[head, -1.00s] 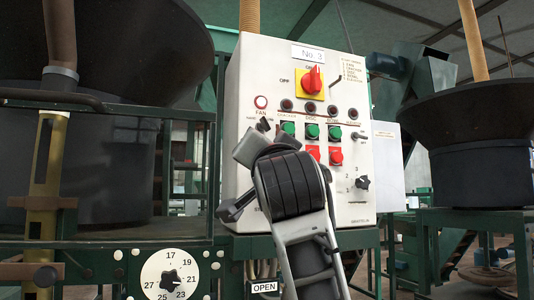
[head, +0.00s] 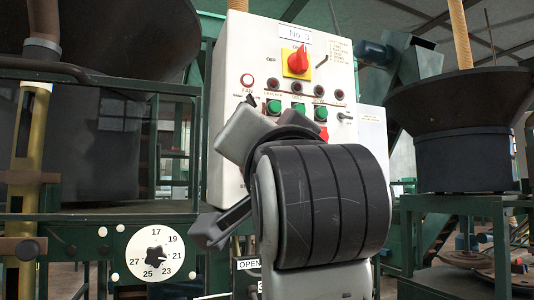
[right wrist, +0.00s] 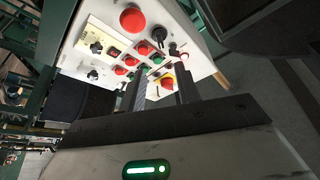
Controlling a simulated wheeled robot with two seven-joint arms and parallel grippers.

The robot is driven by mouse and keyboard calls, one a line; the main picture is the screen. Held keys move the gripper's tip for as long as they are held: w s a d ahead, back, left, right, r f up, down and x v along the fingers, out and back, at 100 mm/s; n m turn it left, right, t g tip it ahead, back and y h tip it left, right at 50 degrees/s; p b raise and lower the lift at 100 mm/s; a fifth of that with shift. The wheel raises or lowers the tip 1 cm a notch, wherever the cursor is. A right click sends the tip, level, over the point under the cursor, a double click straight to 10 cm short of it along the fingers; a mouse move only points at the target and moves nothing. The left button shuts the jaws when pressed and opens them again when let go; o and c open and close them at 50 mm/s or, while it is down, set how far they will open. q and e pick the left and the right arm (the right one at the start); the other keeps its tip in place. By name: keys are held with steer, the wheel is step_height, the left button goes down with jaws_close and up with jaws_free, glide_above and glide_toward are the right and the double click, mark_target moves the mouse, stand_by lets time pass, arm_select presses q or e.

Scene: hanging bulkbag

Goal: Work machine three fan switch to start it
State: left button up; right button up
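The white control box labelled No. 3 (head: 330,80) stands mid-view in the head view. In the right wrist view the box appears upside down, with what looks like the fan switch (right wrist: 173,49) beyond the fingers. My right gripper (right wrist: 160,85) is open and empty, its two dark fingers apart and pointing at the box. In the head view my right wrist hides the lower box and the fingers. My left gripper is not in view.
A red rotary switch on a yellow plate (head: 297,62) and green buttons (head: 298,108) are near the fan switch. A red mushroom button (right wrist: 133,18) shows in the wrist view. Green railing (head: 100,95) and a dial plate (head: 155,255) lie left; a dark hopper (head: 465,105) stands right.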

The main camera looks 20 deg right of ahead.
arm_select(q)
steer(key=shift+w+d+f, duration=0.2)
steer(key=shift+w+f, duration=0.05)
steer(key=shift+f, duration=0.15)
arm_select(e)
steer(key=v, duration=0.3)
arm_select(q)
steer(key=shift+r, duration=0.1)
arm_select(e)
steer(key=shift+r, duration=0.15)
